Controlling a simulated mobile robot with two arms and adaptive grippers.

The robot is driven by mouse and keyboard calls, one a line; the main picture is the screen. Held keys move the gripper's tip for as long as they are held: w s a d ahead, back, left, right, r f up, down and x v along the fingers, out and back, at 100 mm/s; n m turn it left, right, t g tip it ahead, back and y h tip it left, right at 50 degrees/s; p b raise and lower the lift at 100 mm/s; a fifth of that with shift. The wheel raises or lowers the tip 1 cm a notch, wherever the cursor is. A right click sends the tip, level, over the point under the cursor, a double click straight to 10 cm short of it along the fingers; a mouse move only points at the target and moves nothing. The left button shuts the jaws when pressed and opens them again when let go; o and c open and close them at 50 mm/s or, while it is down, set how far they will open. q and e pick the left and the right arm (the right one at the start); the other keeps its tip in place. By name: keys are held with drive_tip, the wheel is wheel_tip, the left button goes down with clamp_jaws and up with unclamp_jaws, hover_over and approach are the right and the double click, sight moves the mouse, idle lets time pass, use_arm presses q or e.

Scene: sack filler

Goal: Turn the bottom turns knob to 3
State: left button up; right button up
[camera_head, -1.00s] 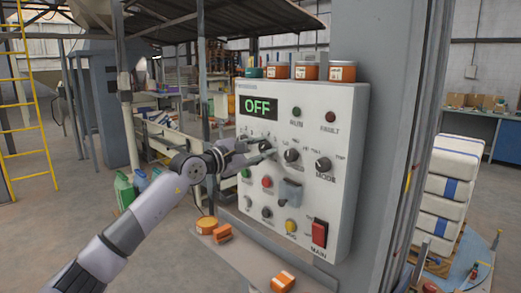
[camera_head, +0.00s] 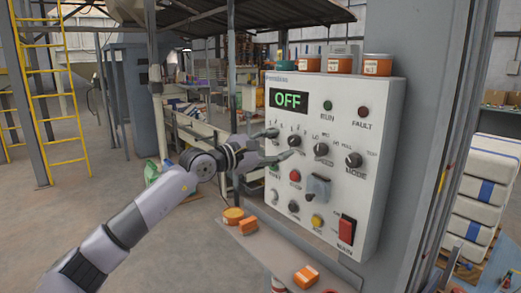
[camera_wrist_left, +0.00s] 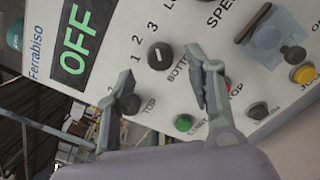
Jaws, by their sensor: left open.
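The bottom turns knob (camera_wrist_left: 160,56) is a round black knob with a pale mark, labelled BOTTOM, with 1, 2, 3 around it. I cannot tell surely which number it points to. In the head view it (camera_head: 295,141) sits below the OFF display. The top knob (camera_wrist_left: 131,104) is beside it, partly behind one finger. My left gripper (camera_head: 282,146) is open at the panel. In the wrist view its fingers (camera_wrist_left: 158,68) are spread, with the bottom knob in the gap between their tips. One finger overlaps the top knob; contact is unclear. My right gripper is not in view.
The white control panel (camera_head: 382,105) also carries a speed knob (camera_head: 321,149), a mode knob (camera_head: 353,159), a covered switch (camera_head: 318,189), buttons and a red main switch (camera_head: 346,230). Below, a ledge (camera_head: 262,250) holds orange items. Orange-labelled jars (camera_head: 377,64) stand on top.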

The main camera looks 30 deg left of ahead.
use_arm(q)
drive_tip(key=v, duration=0.7)
drive_tip(key=shift+s, duration=0.1)
